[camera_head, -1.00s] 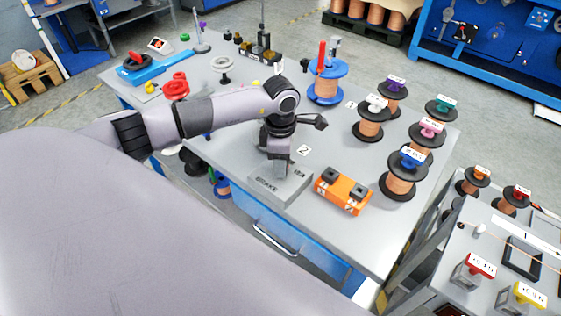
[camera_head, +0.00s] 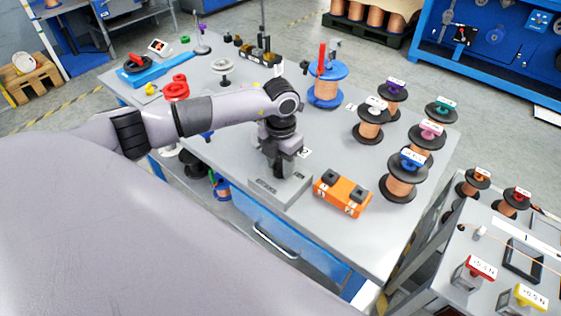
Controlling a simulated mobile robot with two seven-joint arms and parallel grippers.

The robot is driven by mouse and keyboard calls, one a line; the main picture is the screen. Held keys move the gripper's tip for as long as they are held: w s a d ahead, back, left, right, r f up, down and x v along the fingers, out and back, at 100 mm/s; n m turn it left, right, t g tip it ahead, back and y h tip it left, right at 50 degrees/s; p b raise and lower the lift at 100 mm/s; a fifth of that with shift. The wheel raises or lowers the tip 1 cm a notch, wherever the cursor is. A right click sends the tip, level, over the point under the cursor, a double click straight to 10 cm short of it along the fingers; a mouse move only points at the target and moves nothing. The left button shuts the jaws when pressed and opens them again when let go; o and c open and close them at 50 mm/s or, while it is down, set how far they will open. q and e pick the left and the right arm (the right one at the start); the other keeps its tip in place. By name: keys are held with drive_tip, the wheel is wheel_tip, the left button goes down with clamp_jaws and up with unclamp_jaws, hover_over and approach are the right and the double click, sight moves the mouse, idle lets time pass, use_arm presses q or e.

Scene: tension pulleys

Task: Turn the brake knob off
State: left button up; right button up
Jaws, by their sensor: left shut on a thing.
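The brake box (camera_head: 289,193) is a grey block with dark lettering on its front, near the front edge of the grey table (camera_head: 330,245). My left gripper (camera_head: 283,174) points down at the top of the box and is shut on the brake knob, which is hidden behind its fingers. My left arm reaches in from the left over the table. My right gripper does not show.
An orange block (camera_head: 342,194) with black tops stands just right of the brake box. Several copper wire spools, such as the blue-labelled one (camera_head: 402,180), stand further right. A blue spool (camera_head: 327,84) stands behind, and a red handwheel (camera_head: 177,88) behind my arm.

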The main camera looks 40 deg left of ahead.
sight(280, 164)
use_arm(q)
drive_tip(key=shift+n+p, duration=0.3)
drive_tip(key=shift+n, duration=1.9)
drive_tip(key=o, duration=1)
drive_tip(key=shift+o, duration=0.2)
drive_tip(key=shift+r+b, duration=0.35)
drive_tip(key=shift+r, duration=3.25)
